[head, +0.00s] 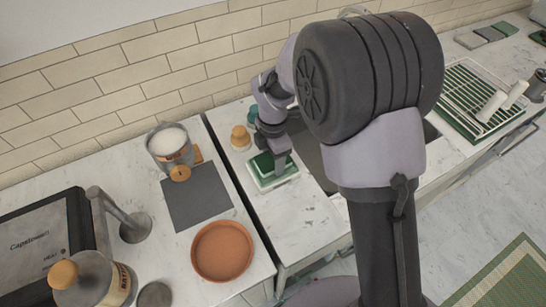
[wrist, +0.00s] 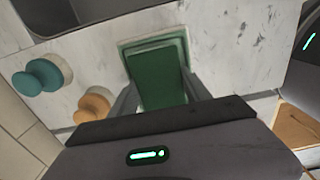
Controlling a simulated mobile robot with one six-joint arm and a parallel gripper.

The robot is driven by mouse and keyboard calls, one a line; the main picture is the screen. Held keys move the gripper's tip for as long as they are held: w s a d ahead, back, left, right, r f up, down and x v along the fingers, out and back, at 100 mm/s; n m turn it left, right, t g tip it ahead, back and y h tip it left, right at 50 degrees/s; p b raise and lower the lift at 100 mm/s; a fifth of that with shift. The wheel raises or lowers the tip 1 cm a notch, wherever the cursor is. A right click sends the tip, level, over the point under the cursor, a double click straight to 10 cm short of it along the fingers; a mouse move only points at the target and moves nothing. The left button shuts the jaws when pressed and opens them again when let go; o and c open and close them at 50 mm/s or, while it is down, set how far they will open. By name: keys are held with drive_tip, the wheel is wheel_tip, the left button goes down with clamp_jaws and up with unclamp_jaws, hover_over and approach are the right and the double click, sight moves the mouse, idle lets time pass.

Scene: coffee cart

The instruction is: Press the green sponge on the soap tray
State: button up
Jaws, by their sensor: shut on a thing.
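The green sponge (wrist: 158,80) is between the two fingers of my gripper (wrist: 160,98) in the wrist view. It covers most of the soap tray (wrist: 182,38), a pale-rimmed tray with green inside, whose far rim shows beyond it. In the head view my gripper (head: 274,158) points down over the soap tray (head: 289,178) on the counter right of the gap. The fingers are shut on the sponge. Whether the sponge touches the tray is hard to tell.
An orange-knobbed stamp (wrist: 95,104) and a teal-knobbed one (wrist: 42,76) stand beside the tray. A sink (wrist: 70,12) lies on the other side. In the head view, a terracotta dish (head: 222,251), a dark mat (head: 196,196) and a metal canister (head: 169,146) occupy the left counter.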

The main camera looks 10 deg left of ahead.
idle(0.3)
wheel_tip(320, 180, up, 7)
drive_tip(key=p, duration=0.6)
drive_tip(key=shift+r+p, duration=0.15)
drive_tip(key=shift+p, duration=0.15)
drive_tip(key=shift+f, duration=0.2)
